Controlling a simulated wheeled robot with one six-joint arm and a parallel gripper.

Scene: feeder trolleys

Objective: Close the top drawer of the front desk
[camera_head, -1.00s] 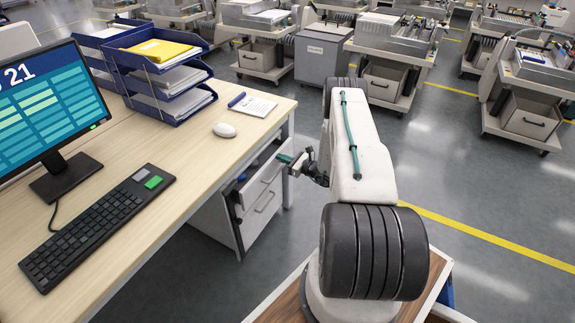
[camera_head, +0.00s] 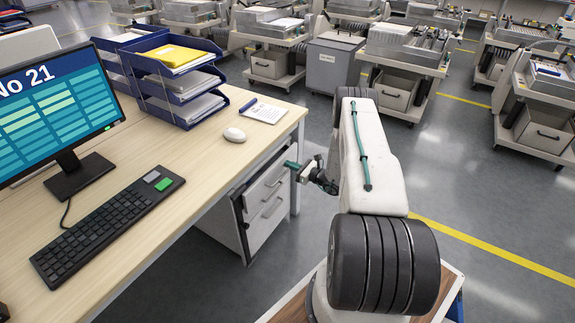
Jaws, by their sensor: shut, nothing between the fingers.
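The front desk (camera_head: 150,203) has a pale wooden top and fills the left of the head view. Beneath its right edge stands a light grey drawer unit with the top drawer (camera_head: 260,192) and a lower drawer (camera_head: 267,227), each with a bar handle. The top drawer appears to stand a little out, with a dark gap at its left; the desk top hides part of it. My gripper (camera_head: 289,164), with green fingertips, is shut and empty at the upper right of the top drawer's front. I cannot tell whether it touches.
A monitor (camera_head: 52,106), keyboard (camera_head: 107,221), mouse (camera_head: 235,135), notepad (camera_head: 264,113) and blue paper trays (camera_head: 180,103) stand on the desk. The desk's right leg (camera_head: 296,170) is close to my gripper. Feeder trolleys (camera_head: 545,128) stand beyond open grey floor.

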